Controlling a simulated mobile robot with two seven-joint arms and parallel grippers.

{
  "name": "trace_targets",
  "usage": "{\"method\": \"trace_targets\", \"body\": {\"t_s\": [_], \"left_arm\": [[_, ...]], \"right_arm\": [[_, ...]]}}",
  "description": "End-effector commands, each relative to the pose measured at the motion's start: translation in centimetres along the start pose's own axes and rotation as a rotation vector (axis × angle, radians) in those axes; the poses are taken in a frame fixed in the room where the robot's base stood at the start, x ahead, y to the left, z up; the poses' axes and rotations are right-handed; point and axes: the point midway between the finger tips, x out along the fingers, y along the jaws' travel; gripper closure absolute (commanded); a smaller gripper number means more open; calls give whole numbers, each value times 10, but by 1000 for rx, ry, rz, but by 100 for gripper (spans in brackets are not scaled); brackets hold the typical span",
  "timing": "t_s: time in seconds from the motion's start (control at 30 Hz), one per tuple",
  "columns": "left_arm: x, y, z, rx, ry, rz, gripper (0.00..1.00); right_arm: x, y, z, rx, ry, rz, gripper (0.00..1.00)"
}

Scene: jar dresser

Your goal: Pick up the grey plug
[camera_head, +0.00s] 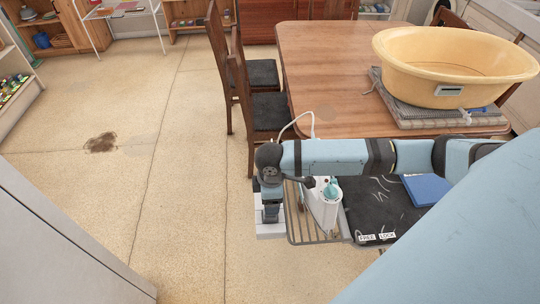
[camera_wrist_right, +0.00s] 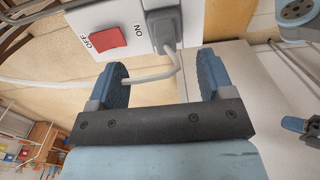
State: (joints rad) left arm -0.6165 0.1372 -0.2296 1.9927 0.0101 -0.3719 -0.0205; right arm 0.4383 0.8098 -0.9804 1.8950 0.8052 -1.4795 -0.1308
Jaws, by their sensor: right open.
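The grey plug (camera_wrist_right: 164,27) sits in the socket of a white switch box (camera_wrist_right: 95,20), beside a red rocker switch (camera_wrist_right: 108,41) marked ON and OFF. A pale cord (camera_wrist_right: 150,76) leaves the plug, bends between my fingers and runs left. My right gripper (camera_wrist_right: 161,74) is open, its two blue fingers spread on either side of the cord, with the plug ahead of the gap and nothing gripped. In the head view my right gripper (camera_head: 271,212) points down by the tray's left end; the plug is hidden there.
A wire rack (camera_head: 304,228) holds a white device with a teal part (camera_head: 325,203), next to a black surface with a blue block (camera_head: 426,188). Behind are a wooden table (camera_head: 330,70), a yellow basin (camera_head: 450,60) and chairs (camera_head: 262,75).

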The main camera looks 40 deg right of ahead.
Motion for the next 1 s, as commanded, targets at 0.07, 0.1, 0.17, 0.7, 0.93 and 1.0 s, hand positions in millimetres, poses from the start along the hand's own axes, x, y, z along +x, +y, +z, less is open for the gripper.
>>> {"method": "trace_targets", "body": {"t_s": [0.07, 0.1, 0.17, 0.7, 0.93, 1.0], "left_arm": [[0, -1, -1, 0, 0, -3, 100], [-1, -2, -1, 0, 0, -4, 100], [-1, -2, 0, 0, 0, -4, 100], [-6, -2, -6, 0, -2, -6, 100], [-6, -2, -5, 0, -3, -6, 100], [-6, -2, -5, -1, -3, -6, 100]], "right_arm": [[11, -1, -1, 0, 0, -2, 26], [15, -1, 0, 0, 0, -1, 26], [20, -1, 0, 0, 0, 0, 26], [74, -7, -3, -1, 1, 1, 26], [74, -7, -3, -1, 2, 1, 35], [74, -7, -3, -1, 2, 1, 51]]}}
